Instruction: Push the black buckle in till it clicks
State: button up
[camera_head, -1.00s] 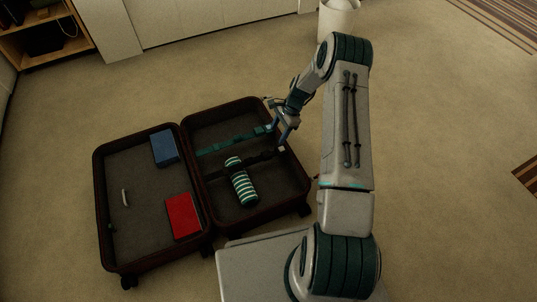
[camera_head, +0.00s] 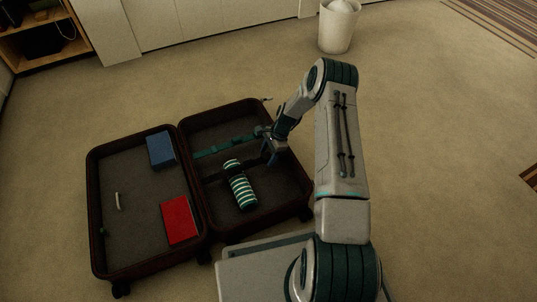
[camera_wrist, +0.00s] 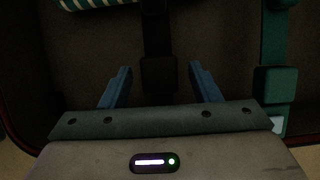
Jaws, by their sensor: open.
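The black buckle (camera_wrist: 158,74) shows in the wrist view on a black strap (camera_wrist: 156,35), lying between the fingertips of my gripper (camera_wrist: 160,75). The two blue fingers are open, one on each side of it, and I see a gap to each. Whether its two halves are joined is too dark to tell. In the head view my gripper (camera_head: 268,150) is over the right half of the open suitcase (camera_head: 310,190), and the arm's end hides most of the buckle there.
A teal strap (camera_head: 212,150) with its own teal buckle (camera_wrist: 276,84) lies beside the black one. A striped roll (camera_head: 241,186) lies near the gripper. A blue box (camera_head: 162,149) and a red box (camera_head: 180,220) are in the left half. A white bin (camera_head: 336,32) stands behind.

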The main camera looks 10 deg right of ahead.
grip_shut()
jog(key=shift+w+d, duration=0.2)
jog(key=shift+d, duration=0.55)
jog(key=shift+w+d, duration=0.15)
jog(key=shift+d, duration=0.6)
grip_release()
jog(key=shift+d, duration=0.1)
jog(key=shift+a, duration=0.3)
jog(key=s+p+v, duration=0.1)
jog(key=p+v, duration=0.5)
jog(key=v, duration=0.8)
jog(key=shift+w, duration=0.45)
jog(key=shift+d, duration=0.1)
